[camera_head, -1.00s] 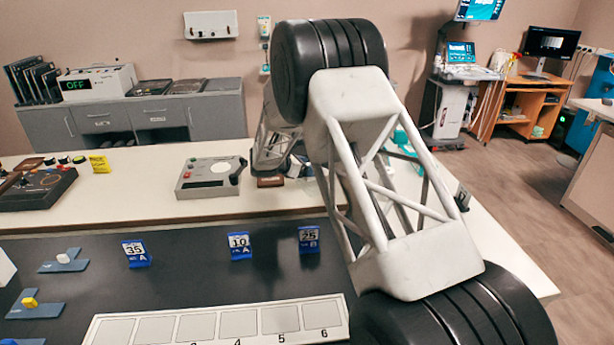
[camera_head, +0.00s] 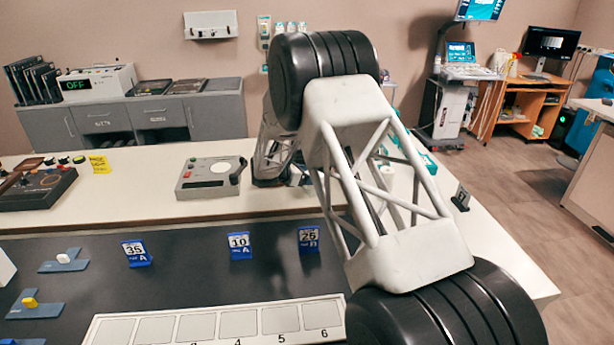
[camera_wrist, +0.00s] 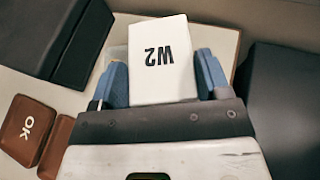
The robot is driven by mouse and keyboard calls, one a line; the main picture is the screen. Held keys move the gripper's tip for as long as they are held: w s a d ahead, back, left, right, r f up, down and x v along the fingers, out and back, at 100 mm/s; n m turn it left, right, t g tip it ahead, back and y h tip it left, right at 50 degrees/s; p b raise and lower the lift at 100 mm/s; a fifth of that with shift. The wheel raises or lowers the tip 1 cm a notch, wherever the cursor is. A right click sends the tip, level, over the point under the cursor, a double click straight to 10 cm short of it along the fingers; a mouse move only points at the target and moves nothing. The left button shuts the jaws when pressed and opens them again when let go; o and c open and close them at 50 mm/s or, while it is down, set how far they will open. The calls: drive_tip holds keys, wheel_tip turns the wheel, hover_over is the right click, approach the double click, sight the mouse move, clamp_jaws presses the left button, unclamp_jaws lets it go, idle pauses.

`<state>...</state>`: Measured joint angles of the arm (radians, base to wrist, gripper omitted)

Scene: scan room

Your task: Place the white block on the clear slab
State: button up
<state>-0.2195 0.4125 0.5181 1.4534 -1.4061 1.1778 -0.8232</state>
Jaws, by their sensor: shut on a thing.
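My gripper is shut on the block, and the lettering is upside down in that view. A pale, see-through-looking edge (camera_wrist: 118,50) shows beside the block's left side; I cannot tell whether it is the clear slab.
In the wrist view, brown OK block (camera_wrist: 27,130) lies left and dark boxes stand at upper left (camera_wrist: 72,38) and right (camera_wrist: 285,95). In the head view, a grey control box (camera_head: 214,177), blue number stands (camera_head: 240,247) and a numbered strip (camera_head: 215,311) occupy the table.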

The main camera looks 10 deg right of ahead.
drive_tip(key=shift+f, duration=0.1)
drive_tip(key=o, duration=1)
drive_tip(key=shift+o, duration=0.2)
drive_tip(key=v, duration=1.2)
drive_tip(key=shift+s, duration=0.1)
